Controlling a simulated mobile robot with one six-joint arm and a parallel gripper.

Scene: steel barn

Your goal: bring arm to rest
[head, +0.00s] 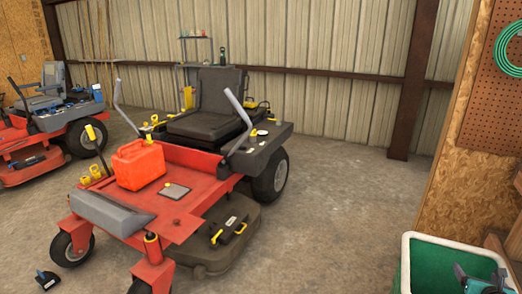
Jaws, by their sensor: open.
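My arm and my gripper do not show in the head view. How my gripper stands cannot be seen here. A red riding mower (190,190) with a black seat (205,122) and two grey levers fills the middle of the view. A red fuel can (138,165) stands on its front deck, beside a small grey plate (174,191).
A second red mower (28,150) stands at the far left. A green bin with a white rim (407,262) at the lower right holds a dark and teal item (482,282). A small dark object (46,280) lies on the floor. Concrete right of the mower (345,200) is clear.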

